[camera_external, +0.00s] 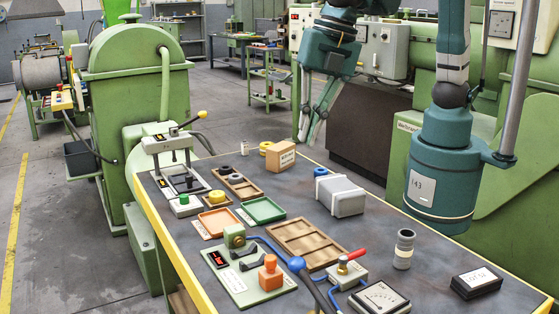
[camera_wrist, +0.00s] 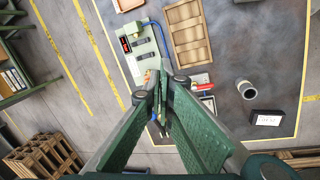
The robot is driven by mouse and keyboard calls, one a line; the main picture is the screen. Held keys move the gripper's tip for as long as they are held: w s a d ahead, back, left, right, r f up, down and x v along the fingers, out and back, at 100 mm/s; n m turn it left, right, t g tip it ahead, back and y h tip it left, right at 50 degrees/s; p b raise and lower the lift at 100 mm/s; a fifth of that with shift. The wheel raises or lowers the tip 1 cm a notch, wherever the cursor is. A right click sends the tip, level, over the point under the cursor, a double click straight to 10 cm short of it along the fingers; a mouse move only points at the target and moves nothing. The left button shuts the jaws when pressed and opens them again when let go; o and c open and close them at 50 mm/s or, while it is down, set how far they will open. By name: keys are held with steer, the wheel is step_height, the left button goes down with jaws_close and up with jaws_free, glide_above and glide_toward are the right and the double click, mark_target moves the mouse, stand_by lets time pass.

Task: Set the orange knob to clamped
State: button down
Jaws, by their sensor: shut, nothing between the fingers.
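The orange knob (camera_external: 270,263) stands on an orange block on a pale panel (camera_external: 238,287) near the table's front edge. Its setting cannot be read. The panel also bears a green block (camera_external: 235,236), dark cradles and a red display. In the wrist view the panel (camera_wrist: 143,47) lies beyond my fingers, and a bit of orange (camera_wrist: 148,77) shows beside the left fingertip, partly hidden. My gripper (camera_external: 308,137) is shut and empty, high above the far part of the table, apart from the knob; its fingertips (camera_wrist: 166,82) meet in the wrist view.
Close to the knob are a blue ball (camera_external: 296,264) with cables and a red-handled valve (camera_external: 347,265). A wooden tray (camera_external: 305,242), a grey box (camera_external: 340,196), a gauge (camera_external: 380,298) and a grey cylinder (camera_external: 403,249) stand further around. A press frame (camera_external: 169,144) stands at the left.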

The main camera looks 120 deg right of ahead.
steer(key=w+a+f+n+g+p, duration=0.1)
steer(key=w+a+f+n+p, duration=0.15)
steer(key=w+a+f, duration=0.35)
steer(key=n+h+p, duration=0.1)
steer(key=n+p, duration=0.1)
steer(key=n, duration=0.2)
glide_toward(276, 274)
steer(key=a+r, duration=0.4)
steer(key=shift+w+a+r+g+h, duration=0.1)
steer(key=shift+w+r+g+h, duration=0.05)
steer(key=shift+w+g+h, duration=0.2)
steer(key=shift+b+x, duration=0.45)
steer(key=shift+x, duration=4.6)
steer(key=shift+s, duration=0.1)
steer(key=shift+d+b, duration=0.4)
steer(key=shift+d, duration=1.4)
